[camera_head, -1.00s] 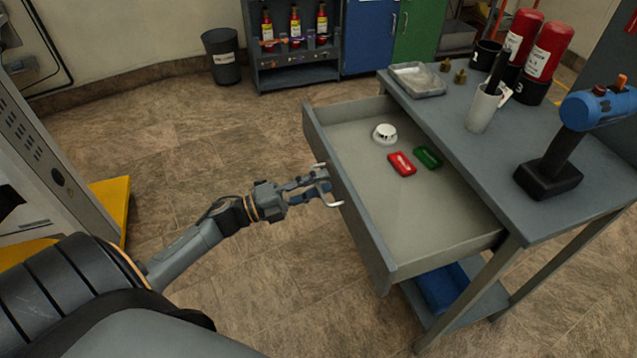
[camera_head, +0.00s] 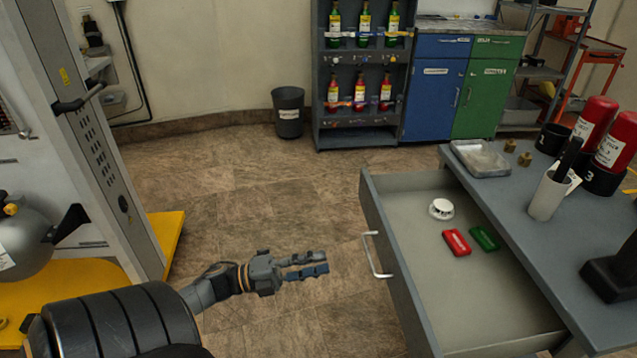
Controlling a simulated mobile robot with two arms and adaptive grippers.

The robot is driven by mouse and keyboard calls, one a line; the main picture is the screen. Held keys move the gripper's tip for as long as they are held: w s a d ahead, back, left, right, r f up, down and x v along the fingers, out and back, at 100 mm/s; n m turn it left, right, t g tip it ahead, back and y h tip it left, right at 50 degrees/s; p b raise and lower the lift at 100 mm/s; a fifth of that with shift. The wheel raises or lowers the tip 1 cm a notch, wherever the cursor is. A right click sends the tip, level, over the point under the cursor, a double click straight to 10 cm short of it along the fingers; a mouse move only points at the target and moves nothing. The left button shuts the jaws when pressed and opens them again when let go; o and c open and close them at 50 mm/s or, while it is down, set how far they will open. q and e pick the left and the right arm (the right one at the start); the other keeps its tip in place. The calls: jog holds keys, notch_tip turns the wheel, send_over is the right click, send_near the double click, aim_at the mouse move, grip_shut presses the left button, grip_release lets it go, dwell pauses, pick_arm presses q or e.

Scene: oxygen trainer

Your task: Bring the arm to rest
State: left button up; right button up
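My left arm comes in from the lower left, with the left gripper (camera_head: 314,266) in front of the open drawer (camera_head: 410,285). Its two fingers lie apart with a narrow gap between them, and nothing is held. The gripper is clear of the drawer handle (camera_head: 374,256), a short way to its left. The drawer stands pulled out from the grey table (camera_head: 520,200). In it lie a white round object (camera_head: 441,209), a red block (camera_head: 456,242) and a green block (camera_head: 485,238). My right gripper is not in view.
On the table stand a clear tray (camera_head: 480,157), a white cup (camera_head: 549,196) and red bottles (camera_head: 594,125). A bin (camera_head: 289,112), a bottle rack (camera_head: 360,140) and blue and green cabinets stand at the back. The floor (camera_head: 280,190) beyond my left gripper is free.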

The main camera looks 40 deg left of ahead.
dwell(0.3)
pick_arm(q)
notch_tip(320, 180, down, 26)
jog(key=s+n+g+y, duration=0.1)
jog(key=n+g+y, duration=0.2)
jog(key=n+y, duration=1.2)
jog(key=s+d+f+n+g+h, duration=0.2)
jog(key=s+d+f+n+g, duration=0.35)
jog(key=f, duration=0.35)
jog(key=s+d+f+n+g, duration=0.3)
jog(key=s+d+f+g, duration=0.35)
jog(key=s+d, duration=0.55)
jog(key=s+a+r+p, duration=0.1)
jog(key=s+r+p, duration=0.1)
jog(key=s+p, duration=0.4)
jog(key=s+a+r+p, duration=0.2)
jog(key=s+p, duration=0.5)
jog(key=p, duration=0.1)
jog(key=shift+s+a+h, duration=0.25)
jog(key=shift+s+h, duration=0.05)
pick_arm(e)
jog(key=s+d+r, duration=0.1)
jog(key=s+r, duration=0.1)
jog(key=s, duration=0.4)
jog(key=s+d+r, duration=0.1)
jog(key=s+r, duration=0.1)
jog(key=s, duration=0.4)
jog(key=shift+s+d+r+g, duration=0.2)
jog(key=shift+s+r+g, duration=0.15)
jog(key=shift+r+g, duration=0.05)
